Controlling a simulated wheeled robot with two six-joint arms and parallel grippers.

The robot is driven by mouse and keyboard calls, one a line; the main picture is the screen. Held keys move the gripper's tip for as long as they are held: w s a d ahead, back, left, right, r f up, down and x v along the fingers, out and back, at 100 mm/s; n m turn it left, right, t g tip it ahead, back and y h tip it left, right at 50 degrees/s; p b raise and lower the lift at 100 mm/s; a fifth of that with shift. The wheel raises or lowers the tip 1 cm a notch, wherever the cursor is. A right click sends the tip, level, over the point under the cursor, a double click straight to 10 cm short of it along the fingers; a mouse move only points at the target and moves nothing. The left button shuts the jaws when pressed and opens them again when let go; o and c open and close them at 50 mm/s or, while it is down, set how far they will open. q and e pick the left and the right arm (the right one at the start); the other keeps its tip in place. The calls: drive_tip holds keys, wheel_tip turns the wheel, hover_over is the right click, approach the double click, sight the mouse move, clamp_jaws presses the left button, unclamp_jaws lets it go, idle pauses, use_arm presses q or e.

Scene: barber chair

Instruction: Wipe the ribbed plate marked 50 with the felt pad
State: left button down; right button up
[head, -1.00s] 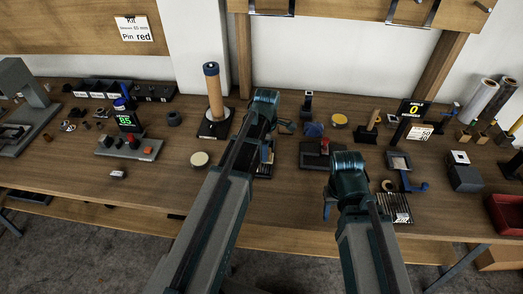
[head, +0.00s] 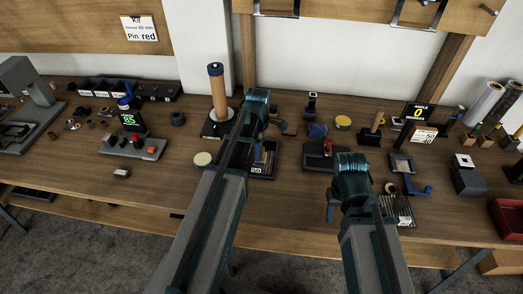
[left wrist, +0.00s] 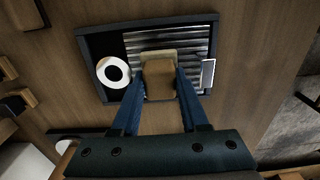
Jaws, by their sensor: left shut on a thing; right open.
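The ribbed plate marked 50 (head: 267,172) lies in a dark tray on the bench, partly hidden behind my left arm. In the left wrist view its grey ribs (left wrist: 140,40) fill much of the tray (left wrist: 95,42), with a white label (left wrist: 208,73) at the right side. My left gripper (left wrist: 159,82) is shut on the felt pad (left wrist: 158,78), a tan block with a paler edge, held over the ribs. I cannot tell whether it touches them. My right gripper (head: 331,210) is open near the bench front, left of another ribbed plate (head: 398,208).
A white ring with a dark centre (left wrist: 113,73) sits in the tray beside the ribs. A tan cylinder on a stand (head: 218,92), a round pale disc (head: 203,159) and a dark base with a red part (head: 318,155) stand nearby.

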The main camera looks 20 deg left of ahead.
use_arm(q)
drive_tip(key=shift+s+a+f, duration=0.1)
drive_tip(key=shift+s+a, duration=0.15)
drive_tip(key=shift+a, duration=0.65)
drive_tip(key=shift+s+a, duration=0.2)
drive_tip(key=shift+a, duration=0.7)
use_arm(e)
drive_tip(key=shift+f, duration=0.15)
use_arm(q)
drive_tip(key=shift+r+p, duration=0.35)
drive_tip(key=shift+r, duration=0.05)
use_arm(e)
drive_tip(key=shift+r, duration=0.45)
use_arm(q)
wheel_tip(320, 180, up, 5)
drive_tip(key=p, duration=0.5)
drive_tip(key=shift+r, duration=0.1)
use_arm(e)
wheel_tip(320, 180, up, 5)
drive_tip(key=shift+r, duration=0.1)
use_arm(q)
wheel_tip(320, 180, up, 3)
drive_tip(key=p, duration=0.3)
use_arm(e)
wheel_tip(320, 180, up, 3)
drive_tip(key=shift+f, duration=0.1)
